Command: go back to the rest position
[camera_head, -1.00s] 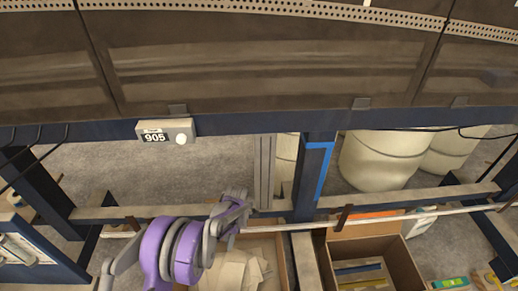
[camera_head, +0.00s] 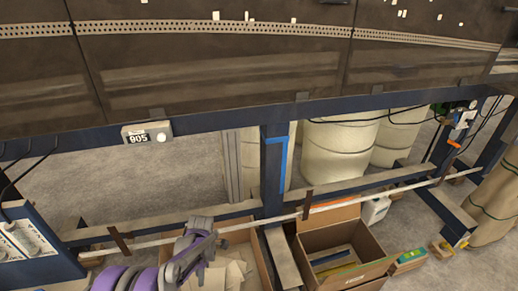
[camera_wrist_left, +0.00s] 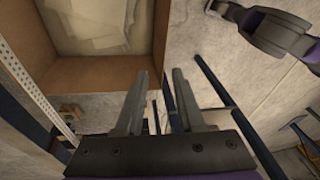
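My left gripper (camera_head: 198,243) shows at the bottom of the head view, at the end of a purple and grey arm, low in front of the workbench. In the left wrist view its two grey fingers (camera_wrist_left: 158,85) stand apart with nothing between them. A cardboard box with paper lies beyond the fingers at the upper left of that view. A purple and dark arm part of mine shows at the upper right of the left wrist view.
The brown workbench (camera_head: 220,75) spans the head view, with a 905 box (camera_head: 147,132) on its blue edge. Below stand a paper-filled cardboard box (camera_head: 262,265), an open cardboard box (camera_head: 375,262) and pale barrels (camera_head: 338,150). A pale rail (camera_head: 250,222) runs across in front.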

